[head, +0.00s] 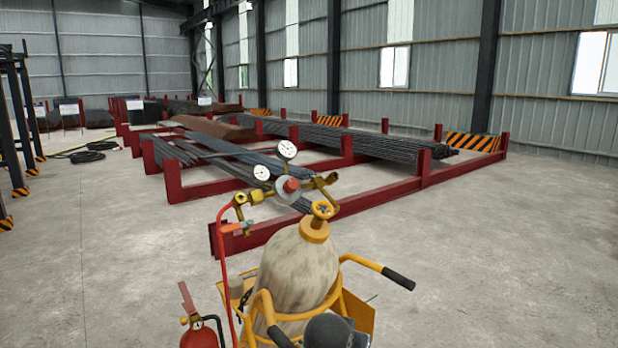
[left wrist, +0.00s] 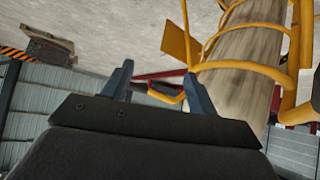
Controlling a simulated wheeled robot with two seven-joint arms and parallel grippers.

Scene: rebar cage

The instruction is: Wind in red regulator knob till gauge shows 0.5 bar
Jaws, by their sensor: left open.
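The red regulator knob (head: 291,185) faces me on the brass regulator above the gas cylinder (head: 300,265). Two round white gauges, an upper one (head: 287,149) and a left one (head: 261,172), sit beside it; their needles are too small to read. A yellow valve handwheel (head: 322,209) tops the cylinder. In the left wrist view my left gripper (left wrist: 159,70) is open with nothing between its fingers. The knob is not visible there. My right gripper is in neither view.
The cylinder stands in a yellow trolley with a black-gripped handle (head: 397,278) reaching right. A red hose (head: 224,270) hangs at its left, near a red fire extinguisher (head: 199,333). Red racks (head: 345,205) with steel bars lie behind.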

